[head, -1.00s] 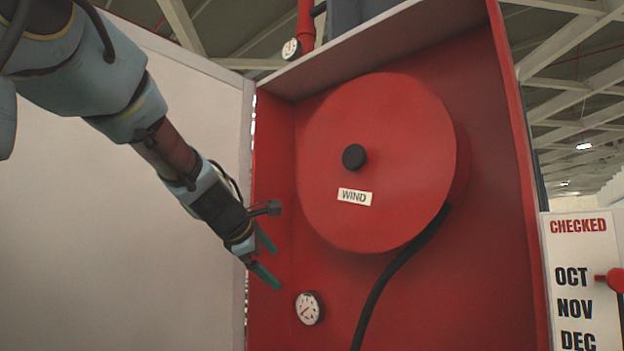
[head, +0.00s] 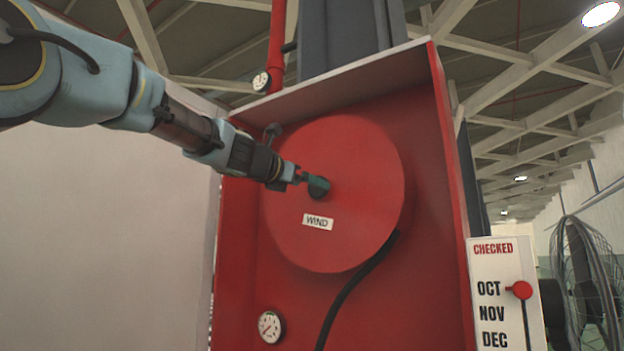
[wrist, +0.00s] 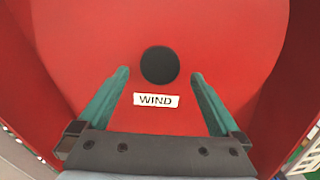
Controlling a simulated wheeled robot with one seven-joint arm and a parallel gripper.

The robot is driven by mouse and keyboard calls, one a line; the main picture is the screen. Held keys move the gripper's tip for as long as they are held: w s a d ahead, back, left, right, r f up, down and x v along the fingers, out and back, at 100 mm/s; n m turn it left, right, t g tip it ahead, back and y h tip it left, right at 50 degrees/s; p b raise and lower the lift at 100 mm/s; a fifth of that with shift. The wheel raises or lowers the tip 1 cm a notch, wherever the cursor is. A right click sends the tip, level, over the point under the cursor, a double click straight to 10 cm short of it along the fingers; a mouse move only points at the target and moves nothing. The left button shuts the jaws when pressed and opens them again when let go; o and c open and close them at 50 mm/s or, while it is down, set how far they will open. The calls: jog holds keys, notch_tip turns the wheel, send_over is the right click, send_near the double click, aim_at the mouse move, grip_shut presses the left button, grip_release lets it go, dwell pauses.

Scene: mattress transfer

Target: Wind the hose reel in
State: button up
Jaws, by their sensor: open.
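The red round hose reel (head: 350,160) is mounted in an open red cabinet and carries a white WIND label (head: 318,222). A black round knob (head: 319,187) stands out from its face; it also shows in the wrist view (wrist: 160,65). My gripper (head: 312,182) is at the knob in the head view, its fingers partly overlapping it. In the wrist view my gripper (wrist: 160,75) is open, with one green finger on each side below the knob. Whether a finger touches the knob cannot be told. A black hose (head: 350,290) hangs from the reel's lower right.
The cabinet's side wall (head: 455,200) stands to the right. A pressure gauge (head: 270,326) is low in the cabinet, another (head: 262,82) on the red pipe above. A CHECKED board (head: 505,300) with a red slider (head: 521,290) stands at the right. A pale panel (head: 100,230) is at the left.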

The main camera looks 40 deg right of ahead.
aim_at(330, 192)
jog(key=p+x, duration=0.1)
jog(key=x, duration=0.2)
jog(key=shift+d, duration=0.1)
grip_shut()
dwell(0.9)
